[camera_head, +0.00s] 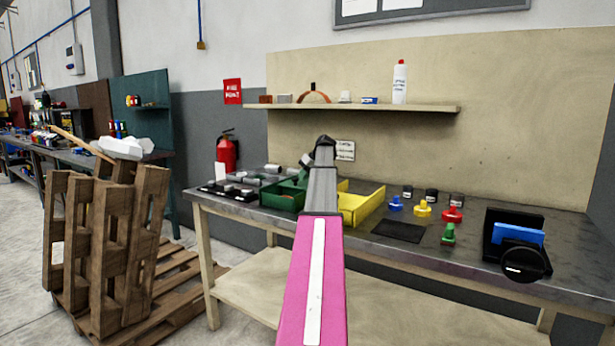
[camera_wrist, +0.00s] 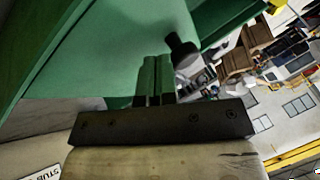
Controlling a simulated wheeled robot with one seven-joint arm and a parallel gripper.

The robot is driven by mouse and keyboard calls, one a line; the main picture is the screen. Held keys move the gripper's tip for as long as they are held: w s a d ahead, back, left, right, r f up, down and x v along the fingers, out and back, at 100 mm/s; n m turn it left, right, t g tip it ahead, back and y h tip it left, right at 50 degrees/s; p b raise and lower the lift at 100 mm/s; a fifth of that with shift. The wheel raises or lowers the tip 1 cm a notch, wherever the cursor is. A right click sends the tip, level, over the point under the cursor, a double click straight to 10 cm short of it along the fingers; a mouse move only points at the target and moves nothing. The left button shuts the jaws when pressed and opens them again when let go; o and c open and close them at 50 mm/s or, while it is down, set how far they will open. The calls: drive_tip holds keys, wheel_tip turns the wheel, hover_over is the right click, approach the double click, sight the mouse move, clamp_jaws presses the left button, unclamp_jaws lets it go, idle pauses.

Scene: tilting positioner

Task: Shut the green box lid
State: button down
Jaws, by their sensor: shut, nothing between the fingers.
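The green box (camera_head: 283,197) stands on the workbench, left of my arm in the head view. My arm covers its right part, so the whole lid cannot be made out there. In the wrist view a broad green panel of the box (camera_wrist: 85,60) fills the upper left, close to the fingers; I cannot tell for sure which part is the lid. My gripper (camera_wrist: 155,62) is shut and empty, its fingertips right by the green panel; contact cannot be told. In the head view my gripper's fingers are hidden behind my wrist.
A yellow bin (camera_head: 362,205) stands just right of my arm. Dark trays with small parts (camera_head: 228,190) lie left of the green box. Coloured knobs (camera_head: 422,209) and a black holder with a blue piece (camera_head: 517,236) are farther right. A shelf (camera_head: 400,107) hangs above the bench.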

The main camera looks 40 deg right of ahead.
drive_tip(key=s+a, duration=0.4)
drive_tip(key=a, duration=0.6)
drive_tip(key=shift+s+a, duration=0.2)
drive_tip(key=shift+a, duration=0.1)
